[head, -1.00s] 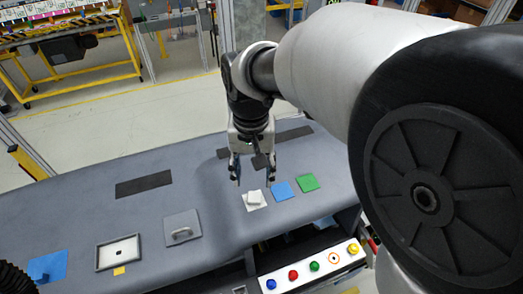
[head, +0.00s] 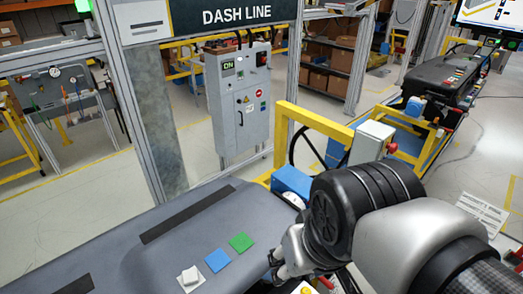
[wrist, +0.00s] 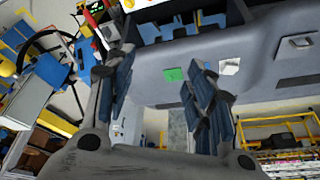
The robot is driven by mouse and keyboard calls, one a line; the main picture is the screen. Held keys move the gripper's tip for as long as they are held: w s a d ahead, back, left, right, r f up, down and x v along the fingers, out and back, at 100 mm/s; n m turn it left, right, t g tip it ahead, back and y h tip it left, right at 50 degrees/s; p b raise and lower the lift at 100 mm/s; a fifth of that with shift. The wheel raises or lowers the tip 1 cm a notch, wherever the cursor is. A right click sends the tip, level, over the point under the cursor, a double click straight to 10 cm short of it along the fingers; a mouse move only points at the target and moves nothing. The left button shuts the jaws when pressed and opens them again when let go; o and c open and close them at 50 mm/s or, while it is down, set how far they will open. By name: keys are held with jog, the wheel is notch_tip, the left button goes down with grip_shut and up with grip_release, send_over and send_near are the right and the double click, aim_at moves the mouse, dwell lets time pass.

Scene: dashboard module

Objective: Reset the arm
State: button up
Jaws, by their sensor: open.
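My arm is folded at the right of the head view. My gripper (head: 277,268) hangs beside the right end of the grey dashboard module (head: 130,235), partly hidden by my arm's own links. In the wrist view my gripper (wrist: 163,70) has its blue-padded fingers spread wide, with nothing held between them. The green pad (wrist: 172,74) shows beyond the gap, lying on the dashboard and apart from the fingers.
On the dashboard, a white block sits on a white pad (head: 190,276), near a blue pad (head: 217,260) and the green pad (head: 241,242). A yellow frame (head: 315,118) and a grey control cabinet (head: 240,100) stand behind. A handled plate (wrist: 300,42) shows in the wrist view.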

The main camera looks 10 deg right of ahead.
jog(key=s+d, duration=0.1)
jog(key=s+d+f, duration=0.1)
jog(key=shift+s+d+t, duration=0.1)
jog(key=shift+s+t, duration=0.2)
jog(key=shift+f, duration=0.15)
notch_tip(320, 180, down, 20)
jog(key=b, duration=2)
jog(key=shift+r, duration=0.25)
jog(key=shift+c, duration=0.4)
